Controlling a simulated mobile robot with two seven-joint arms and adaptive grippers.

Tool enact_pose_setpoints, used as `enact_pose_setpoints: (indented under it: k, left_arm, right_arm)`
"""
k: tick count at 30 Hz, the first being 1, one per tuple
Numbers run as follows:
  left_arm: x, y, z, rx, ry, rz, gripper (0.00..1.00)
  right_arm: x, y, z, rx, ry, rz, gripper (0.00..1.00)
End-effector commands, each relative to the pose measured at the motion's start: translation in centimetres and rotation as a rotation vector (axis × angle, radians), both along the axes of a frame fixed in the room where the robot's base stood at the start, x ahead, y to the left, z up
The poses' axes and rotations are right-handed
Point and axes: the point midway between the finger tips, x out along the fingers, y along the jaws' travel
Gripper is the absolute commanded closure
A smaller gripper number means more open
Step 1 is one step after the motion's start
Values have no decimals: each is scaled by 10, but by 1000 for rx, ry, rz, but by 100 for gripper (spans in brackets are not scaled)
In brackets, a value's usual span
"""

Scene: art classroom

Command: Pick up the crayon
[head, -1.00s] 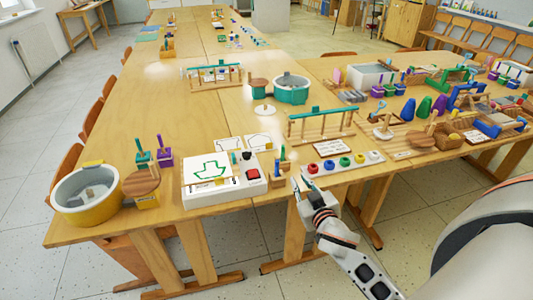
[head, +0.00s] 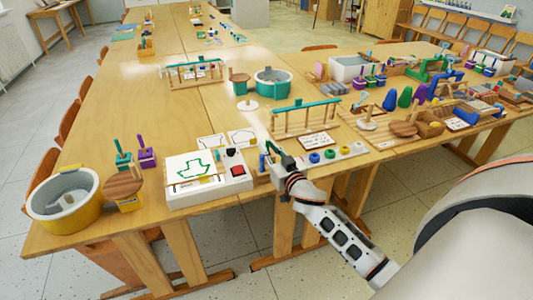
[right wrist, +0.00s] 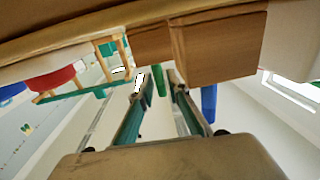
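A wooden block (right wrist: 215,45) with a green crayon (right wrist: 158,79) and a blue crayon (right wrist: 208,102) shows close up in the right wrist view. My right gripper (right wrist: 160,80) is open; the green crayon shows between its two fingers, with no clear contact. The blue crayon is outside the fingers, to the right in that view. In the head view my right gripper (head: 271,150) is at the block's place by the table's front edge and hides most of it. A blue crayon (head: 262,163) shows just left of the gripper. My left gripper is out of view.
A white box with a green outline drawing (head: 200,178) stands close on the left. A white board with coloured knobs (head: 335,155) lies to the right, and a wooden rack with a green bar (head: 305,118) stands behind. The table (head: 125,100) has clear room at left.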

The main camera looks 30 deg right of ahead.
Motion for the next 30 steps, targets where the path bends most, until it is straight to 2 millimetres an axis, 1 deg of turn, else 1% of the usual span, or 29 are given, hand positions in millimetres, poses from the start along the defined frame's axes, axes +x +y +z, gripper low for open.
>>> enact_pose_setpoints:
  k: [1,4,11,13,14,25,30]
  left_arm:
    - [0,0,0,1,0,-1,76]
    - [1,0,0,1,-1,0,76]
    - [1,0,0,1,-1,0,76]
    - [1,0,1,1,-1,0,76]
    - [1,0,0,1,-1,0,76]
    - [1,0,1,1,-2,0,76]
    - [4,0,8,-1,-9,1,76]
  right_arm:
    - [6,-1,2,-2,-2,0,83]
    - [12,-2,2,-1,-2,0,83]
    - [13,-2,2,0,-2,0,83]
    - [13,-2,2,0,-2,0,99]
    - [12,-2,2,0,-2,0,100]
    - [12,-2,3,0,-2,0,100]
    - [13,-2,14,-1,-6,-1,100]
